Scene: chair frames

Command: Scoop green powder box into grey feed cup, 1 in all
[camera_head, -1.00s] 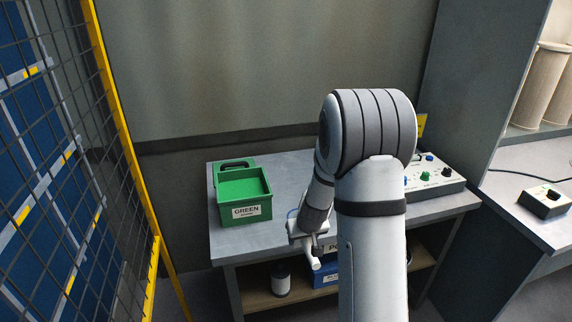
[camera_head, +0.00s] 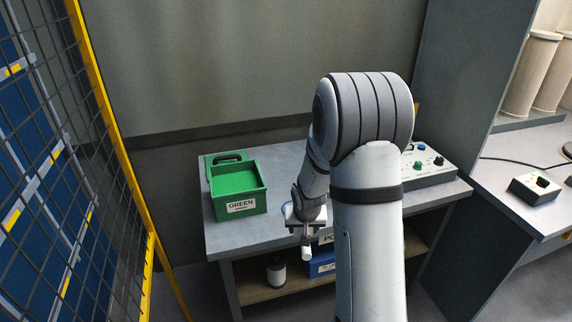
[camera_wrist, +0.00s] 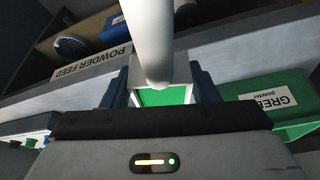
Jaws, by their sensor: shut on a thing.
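The green powder box (camera_head: 240,207), an open bin labelled GREEN, stands at the left of the grey table. Its labelled side also shows at the right of the wrist view (camera_wrist: 263,91). My gripper (camera_head: 306,222) is right of the box, near the table's front edge. It is shut on a scoop with a white round handle (camera_head: 306,252). In the wrist view the handle (camera_wrist: 152,40) leads to a pale square part with flat green inside, between my dark fingers (camera_wrist: 164,88). The grey feed cup cannot be made out; my arm hides part of the table.
A control box with coloured knobs (camera_head: 427,167) stands at the table's right. A lower shelf holds a dark jar with a white band (camera_head: 277,271) and a blue box (camera_head: 320,267). A yellow-framed mesh fence (camera_head: 110,130) borders the left.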

